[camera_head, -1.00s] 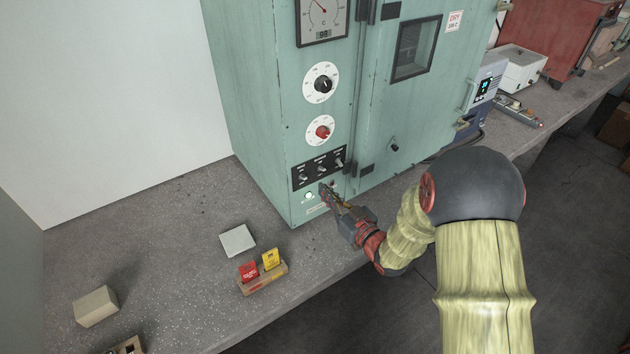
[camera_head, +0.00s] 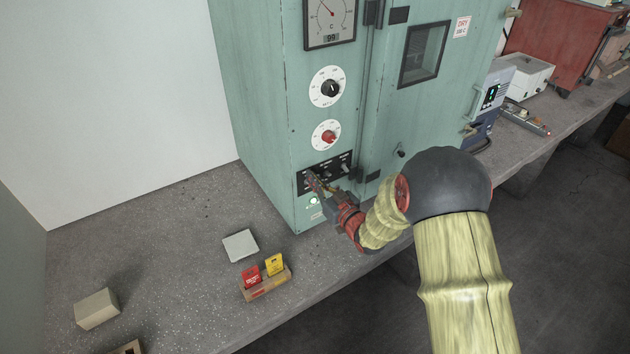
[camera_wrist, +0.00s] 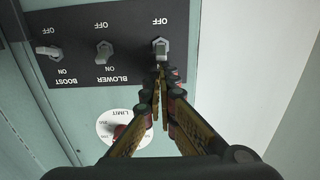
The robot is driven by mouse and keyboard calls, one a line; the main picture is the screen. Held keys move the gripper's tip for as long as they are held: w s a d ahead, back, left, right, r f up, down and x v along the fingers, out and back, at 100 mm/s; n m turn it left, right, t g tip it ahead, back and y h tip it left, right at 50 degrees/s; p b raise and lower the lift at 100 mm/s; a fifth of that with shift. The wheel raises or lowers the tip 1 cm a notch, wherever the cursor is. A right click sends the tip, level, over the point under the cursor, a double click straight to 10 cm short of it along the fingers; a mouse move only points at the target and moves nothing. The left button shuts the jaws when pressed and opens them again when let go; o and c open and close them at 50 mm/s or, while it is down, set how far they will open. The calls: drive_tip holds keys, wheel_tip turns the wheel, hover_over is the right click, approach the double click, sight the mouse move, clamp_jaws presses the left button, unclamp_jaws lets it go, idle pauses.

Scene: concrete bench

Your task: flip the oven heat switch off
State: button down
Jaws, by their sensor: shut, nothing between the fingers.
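The oven (camera_head: 262,110) is a tall pale green cabinet with a black switch panel (camera_head: 335,164) low on its front. The wrist view shows this panel (camera_wrist: 75,20) upside down, with three metal toggles. The heat switch (camera_wrist: 160,46) is the rightmost toggle there; its label is hidden behind my gripper. An OFF mark shows above it in that picture. My gripper (camera_wrist: 162,72) is shut and empty, its fingertips right at the heat toggle's lower side in the wrist view. I cannot tell whether they touch.
The blower toggle (camera_wrist: 104,50) and boost toggle (camera_wrist: 48,52) are beside the heat switch. A red-knobbed limit dial (camera_head: 326,135) is above the panel, a lit green lamp (camera_head: 314,201) below. A card holder (camera_head: 268,286) and white tile (camera_head: 240,245) lie on the bench.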

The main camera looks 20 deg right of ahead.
drive_tip(key=shift+f+b, duration=0.15)
drive_tip(key=shift+b, duration=0.2)
drive_tip(key=shift+s+t+b, duration=0.15)
drive_tip(key=shift+t+b, duration=0.15)
drive_tip(key=shift+b, duration=0.25)
drive_tip(key=shift+s+d+f+t+b, duration=0.15)
drive_tip(key=shift+t+b, duration=0.25)
drive_tip(key=shift+b, duration=0.5)
drive_tip(key=shift+s+f+b, duration=0.15)
drive_tip(key=shift+f+b, duration=0.25)
drive_tip(key=shift+b, duration=0.65)
drive_tip(key=shift+s+f+b, duration=0.15)
drive_tip(key=shift+f+b, duration=0.05)
drive_tip(key=shift+b, duration=0.25)
drive_tip(key=shift+f, duration=0.1)
